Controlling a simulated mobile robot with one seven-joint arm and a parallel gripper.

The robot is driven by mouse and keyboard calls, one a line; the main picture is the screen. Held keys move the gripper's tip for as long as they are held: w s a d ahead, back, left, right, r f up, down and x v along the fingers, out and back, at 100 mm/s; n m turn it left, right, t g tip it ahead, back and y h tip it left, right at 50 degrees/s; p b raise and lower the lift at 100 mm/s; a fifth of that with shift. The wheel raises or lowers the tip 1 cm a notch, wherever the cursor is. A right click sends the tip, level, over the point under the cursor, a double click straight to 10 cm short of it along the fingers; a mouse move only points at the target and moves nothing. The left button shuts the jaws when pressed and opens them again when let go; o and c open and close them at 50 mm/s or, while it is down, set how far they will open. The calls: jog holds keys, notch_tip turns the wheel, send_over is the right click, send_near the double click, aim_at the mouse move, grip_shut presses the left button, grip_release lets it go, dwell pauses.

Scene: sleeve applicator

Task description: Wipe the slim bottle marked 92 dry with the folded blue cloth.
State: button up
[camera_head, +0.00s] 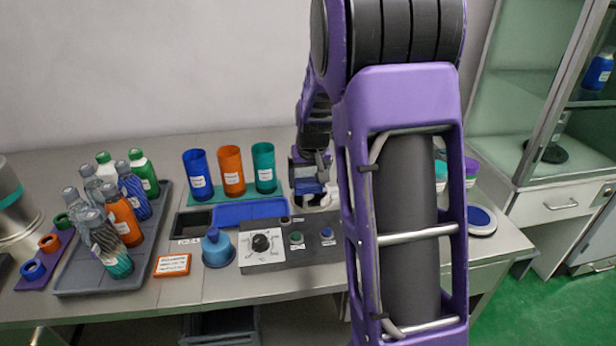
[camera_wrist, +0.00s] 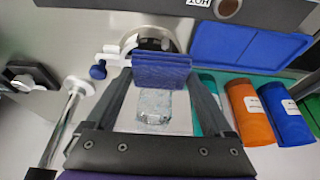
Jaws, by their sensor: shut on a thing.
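My gripper (camera_wrist: 160,75) is shut on the folded blue cloth (camera_wrist: 160,68), which spans between the two fingers in the wrist view. In the head view, my gripper (camera_head: 310,172) is behind the control box, partly hidden by my arm, with the blue cloth (camera_head: 309,188) at its end. A clear bottle covered in droplets (camera_wrist: 155,105) shows below the cloth between the fingers. Its label is not visible, so I cannot read whether it is marked 92. I cannot tell whether the cloth touches it.
Blue, orange and teal sleeves (camera_head: 232,171) stand left of my gripper, behind a blue tray (camera_head: 245,212). A control box (camera_head: 290,262) and a blue squat bottle (camera_head: 217,248) are in front. A grey tray (camera_head: 75,278) at left holds several bottles.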

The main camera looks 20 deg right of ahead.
jog(key=shift+f, duration=0.25)
jog(key=shift+w, duration=0.1)
jog(key=shift+r+p, duration=1.65)
jog(key=shift+r, duration=0.8)
jog(key=s+a+r+p, duration=0.1)
jog(key=s+r, duration=0.3)
jog(key=s, duration=0.1)
jog(key=shift+p, duration=0.3)
jog(key=shift+w+f, duration=0.1)
jog(key=shift+f, duration=0.05)
